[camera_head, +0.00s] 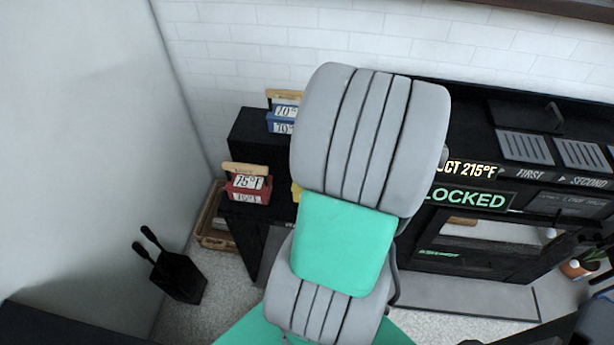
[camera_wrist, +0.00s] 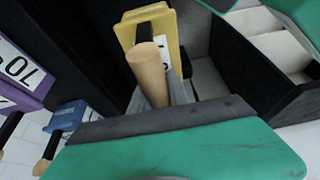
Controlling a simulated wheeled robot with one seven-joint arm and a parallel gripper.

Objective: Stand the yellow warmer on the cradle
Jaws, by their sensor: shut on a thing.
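The yellow warmer (camera_wrist: 169,27) is at the top centre of the wrist view, with a white label partly showing and a light wooden handle (camera_wrist: 147,72). My gripper (camera_wrist: 165,103) is shut on it, apparently at the handle; the grey finger pads cover the contact. In the head view only a sliver of yellow (camera_head: 296,192) shows at the left edge of my arm, which hides the gripper. I cannot make out for certain which thing is the cradle. Whether the warmer touches anything below is hidden.
A blue warmer (camera_head: 284,118) and a red warmer (camera_head: 248,184) stand on black steps. The wrist view also shows a purple one (camera_wrist: 20,75). A black holder with two handles (camera_head: 178,277) stands on the floor at left. A black machine (camera_head: 480,245) fills the right.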

